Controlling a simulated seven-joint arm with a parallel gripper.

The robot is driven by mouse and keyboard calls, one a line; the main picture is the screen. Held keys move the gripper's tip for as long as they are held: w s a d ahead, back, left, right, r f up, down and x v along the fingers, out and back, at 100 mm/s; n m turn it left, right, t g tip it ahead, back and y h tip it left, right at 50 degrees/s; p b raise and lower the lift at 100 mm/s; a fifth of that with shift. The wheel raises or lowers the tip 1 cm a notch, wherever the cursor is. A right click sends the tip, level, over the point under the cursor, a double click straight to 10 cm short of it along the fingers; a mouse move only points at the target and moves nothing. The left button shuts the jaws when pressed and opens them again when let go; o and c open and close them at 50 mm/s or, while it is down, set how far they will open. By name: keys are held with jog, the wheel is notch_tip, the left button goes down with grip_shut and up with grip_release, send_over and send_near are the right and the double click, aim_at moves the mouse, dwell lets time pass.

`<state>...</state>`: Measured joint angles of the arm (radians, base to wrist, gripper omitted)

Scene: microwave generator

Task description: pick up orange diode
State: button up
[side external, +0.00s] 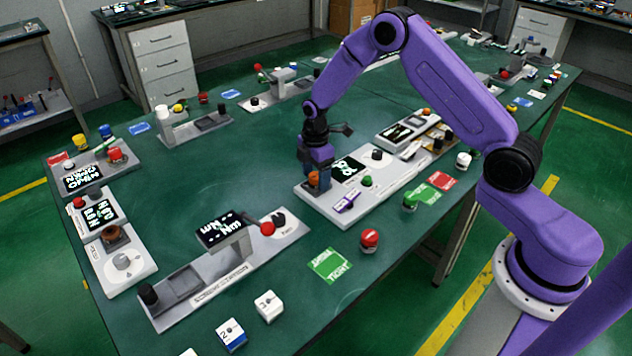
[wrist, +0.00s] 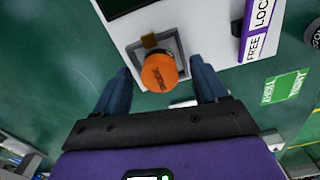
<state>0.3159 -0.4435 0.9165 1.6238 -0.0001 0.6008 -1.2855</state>
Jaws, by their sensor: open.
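My gripper (wrist: 161,80) is open, with one blue finger on each side of the diode and a gap visible on both sides. In the side view the diode (side external: 313,179) shows as a small orange spot just under my gripper (side external: 316,172), at the left end of the white station. The finger tips are hard to make out there.
The white station (side external: 335,213) carries a screen, a green button (side external: 367,181) and a purple lock label (side external: 346,202). A red button (side external: 369,240) and a green card (side external: 329,265) lie in front. A torque station with a raised screen (side external: 220,229) stands to the left. Bare table lies between.

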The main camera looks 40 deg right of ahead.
jog(key=c, duration=1.3)
jog(key=shift+r, duration=0.1)
